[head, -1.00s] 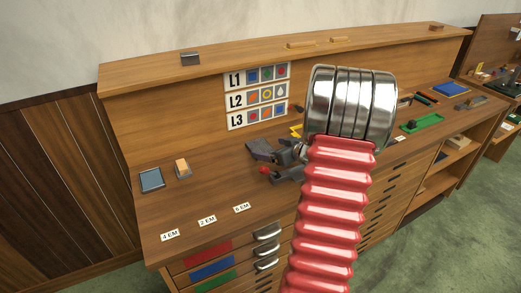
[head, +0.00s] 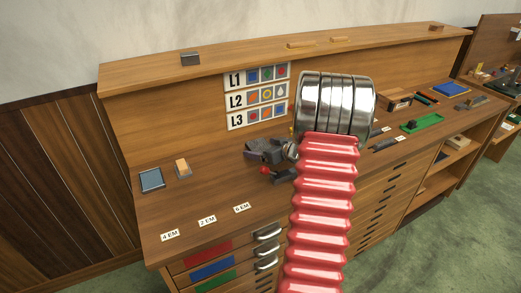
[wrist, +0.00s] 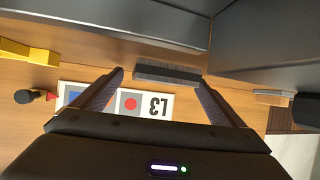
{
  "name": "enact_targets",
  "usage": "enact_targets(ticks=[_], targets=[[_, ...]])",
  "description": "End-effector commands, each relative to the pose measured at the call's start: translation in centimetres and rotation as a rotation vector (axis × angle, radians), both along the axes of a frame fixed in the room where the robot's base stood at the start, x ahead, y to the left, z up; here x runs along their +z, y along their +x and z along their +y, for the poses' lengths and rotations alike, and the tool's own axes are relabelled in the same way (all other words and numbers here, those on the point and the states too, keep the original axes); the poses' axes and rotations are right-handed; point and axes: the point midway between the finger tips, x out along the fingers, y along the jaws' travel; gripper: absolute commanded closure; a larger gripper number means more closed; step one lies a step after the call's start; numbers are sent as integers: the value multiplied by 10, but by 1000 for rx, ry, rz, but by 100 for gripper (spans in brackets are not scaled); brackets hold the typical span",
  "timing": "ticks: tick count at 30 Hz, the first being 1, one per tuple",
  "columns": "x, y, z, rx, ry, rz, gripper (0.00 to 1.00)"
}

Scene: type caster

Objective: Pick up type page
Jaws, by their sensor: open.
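In the wrist view a small dark grey block with a finely ribbed face, which looks like the type page (wrist: 168,73), lies on the wooden worktop. My gripper (wrist: 160,77) is open and empty, with a dark finger on each side of the block in that picture. I cannot tell how far above it the fingertips are.
The L1–L3 sign (head: 257,97) is behind.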

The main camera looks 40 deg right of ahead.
Motion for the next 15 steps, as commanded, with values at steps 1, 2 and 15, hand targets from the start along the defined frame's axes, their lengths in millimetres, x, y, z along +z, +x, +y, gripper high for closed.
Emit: enact_targets(ticks=[1,2,15], targets=[[0,0,0,0,0,0,7],[0,0,0,0,0,0,8],[0,0,0,-1,0,0,39]])
